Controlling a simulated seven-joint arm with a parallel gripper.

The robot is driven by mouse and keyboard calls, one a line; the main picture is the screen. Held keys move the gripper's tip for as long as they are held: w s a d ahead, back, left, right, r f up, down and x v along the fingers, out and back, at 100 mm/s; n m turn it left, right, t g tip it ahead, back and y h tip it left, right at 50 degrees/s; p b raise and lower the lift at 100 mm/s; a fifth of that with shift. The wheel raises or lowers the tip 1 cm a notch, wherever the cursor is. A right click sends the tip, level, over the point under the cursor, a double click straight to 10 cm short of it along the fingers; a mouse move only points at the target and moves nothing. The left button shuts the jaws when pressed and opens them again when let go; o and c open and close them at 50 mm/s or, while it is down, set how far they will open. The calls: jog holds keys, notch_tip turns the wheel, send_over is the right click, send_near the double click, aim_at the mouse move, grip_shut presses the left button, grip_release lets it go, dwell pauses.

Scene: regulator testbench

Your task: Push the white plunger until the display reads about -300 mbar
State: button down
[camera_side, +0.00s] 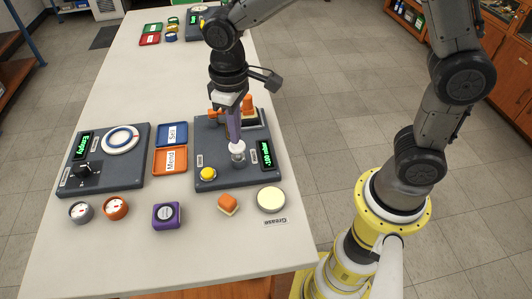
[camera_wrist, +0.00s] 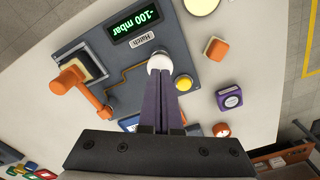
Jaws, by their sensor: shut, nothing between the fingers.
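The white plunger (camera_side: 238,148) stands in a clear base on the dark right-hand panel. In the wrist view, its round white top (camera_wrist: 159,62) shows just beyond my fingertips. My gripper (camera_side: 236,138) has purple fingers, shut with nothing between them, pointing down at the plunger top. In the wrist view, the closed fingertips of my gripper (camera_wrist: 161,76) overlap the plunger's near edge and seem to touch it. The green display (camera_wrist: 135,25) reads -100 mbar; in the side view the display (camera_side: 265,153) is rotated.
The panel (camera_side: 203,135) also carries a yellow button (camera_side: 208,174) and an orange lever (camera_wrist: 84,86). An orange block (camera_side: 228,204), a pale disc (camera_side: 271,199) and a purple item (camera_side: 167,215) lie nearby.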

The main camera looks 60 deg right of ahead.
jog(key=shift+f, duration=0.1)
jog(key=shift+f, duration=1.65)
jog(key=shift+r, duration=1.75)
jog(key=shift+f, duration=0.1)
